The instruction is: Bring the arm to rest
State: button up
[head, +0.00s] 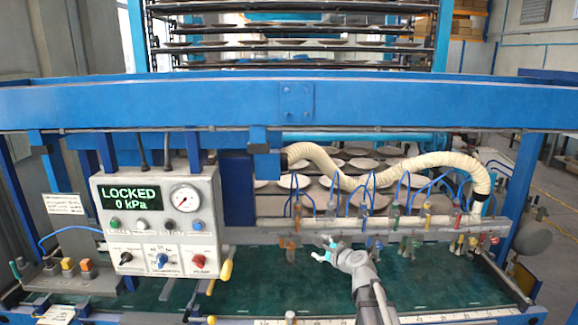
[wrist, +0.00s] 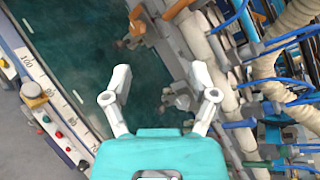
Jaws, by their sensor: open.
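My gripper (head: 325,251) is open and empty in the head view, above the green work surface (head: 247,263) in front of the valve row. My arm reaches in from the bottom, right of the middle. In the wrist view the two fingers of my gripper (wrist: 160,97) stand apart with nothing between them. Dark green surface and a grey fitting (wrist: 178,98) show beyond the fingertips; I cannot tell how far below they are.
A control box (head: 160,225) reads LOCKED, 0 kPa. A cream hose (head: 345,180) and several blue tubes run above the valve manifold (head: 380,222). A blue beam (head: 200,105) crosses the frame. Racks of plates (head: 290,45) stand behind. Green surface between box and gripper is mostly bare.

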jog(key=s+a+f+n+g, duration=0.2)
jog(key=s+f+n+g, duration=0.2)
jog(key=s+f+n, duration=0.3)
jog(key=s+d+f+n+g+h, duration=0.3)
jog(key=s+n, duration=0.3)
jog(key=s, duration=0.3)
jog(key=s+d+f+n+g+h, duration=0.4)
jog(key=s+d+n+g, duration=0.1)
jog(key=s, duration=0.5)
jog(key=shift+s+d+f+n+g+b, duration=0.25)
jog(key=shift+n+g, duration=0.25)
jog(key=shift+n, duration=0.7)
